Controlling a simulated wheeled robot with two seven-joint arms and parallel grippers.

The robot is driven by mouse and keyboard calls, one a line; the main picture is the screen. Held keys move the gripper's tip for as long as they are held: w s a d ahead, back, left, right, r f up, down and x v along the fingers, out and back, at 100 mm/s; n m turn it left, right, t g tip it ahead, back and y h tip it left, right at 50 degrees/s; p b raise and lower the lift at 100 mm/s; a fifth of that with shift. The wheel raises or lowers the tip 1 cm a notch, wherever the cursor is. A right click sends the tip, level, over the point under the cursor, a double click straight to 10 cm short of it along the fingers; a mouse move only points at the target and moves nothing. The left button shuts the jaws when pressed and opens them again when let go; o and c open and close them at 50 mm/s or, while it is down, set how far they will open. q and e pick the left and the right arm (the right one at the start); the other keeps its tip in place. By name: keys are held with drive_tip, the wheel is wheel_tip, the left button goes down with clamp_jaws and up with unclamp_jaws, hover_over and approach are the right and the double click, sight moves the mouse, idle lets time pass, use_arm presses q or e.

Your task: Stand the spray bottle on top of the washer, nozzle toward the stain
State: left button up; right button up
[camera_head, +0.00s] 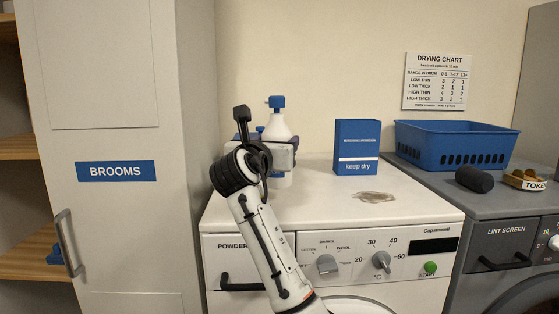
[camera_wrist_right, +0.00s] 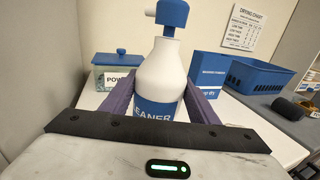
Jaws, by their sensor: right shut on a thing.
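The spray bottle (camera_head: 276,123) is white with a blue head and a blue label. My right gripper (camera_head: 270,148) is shut on its body, with a purple finger on each side in the right wrist view (camera_wrist_right: 160,98). The bottle (camera_wrist_right: 160,70) is upright over the back left of the white washer (camera_head: 320,200); whether its base touches the top cannot be told. Its nozzle points left in both views. The brownish stain (camera_head: 373,197) lies on the washer top, right of the bottle, so the nozzle faces away from it. My left gripper is not in view.
A blue "keep dry" box (camera_head: 357,147) stands behind the stain. A lidded powder container (camera_wrist_right: 118,70) is behind the bottle, left. The grey dryer (camera_head: 470,203) at right bears a blue basket (camera_head: 455,145), dark roller (camera_head: 474,179) and token tray (camera_head: 524,179). The brooms cabinet (camera_head: 120,220) borders the left.

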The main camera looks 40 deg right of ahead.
wheel_tip(320, 180, down, 4)
drive_tip(key=shift+r, duration=0.2)
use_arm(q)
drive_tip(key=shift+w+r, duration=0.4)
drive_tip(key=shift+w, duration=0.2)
use_arm(e)
drive_tip(key=o, duration=1.6)
drive_tip(key=shift+f, duration=0.2)
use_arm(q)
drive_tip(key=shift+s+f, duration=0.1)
use_arm(e)
drive_tip(key=shift+r, duration=0.1)
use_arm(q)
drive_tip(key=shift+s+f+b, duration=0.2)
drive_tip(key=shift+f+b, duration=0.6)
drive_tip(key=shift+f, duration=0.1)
use_arm(e)
drive_tip(key=v, duration=1.2)
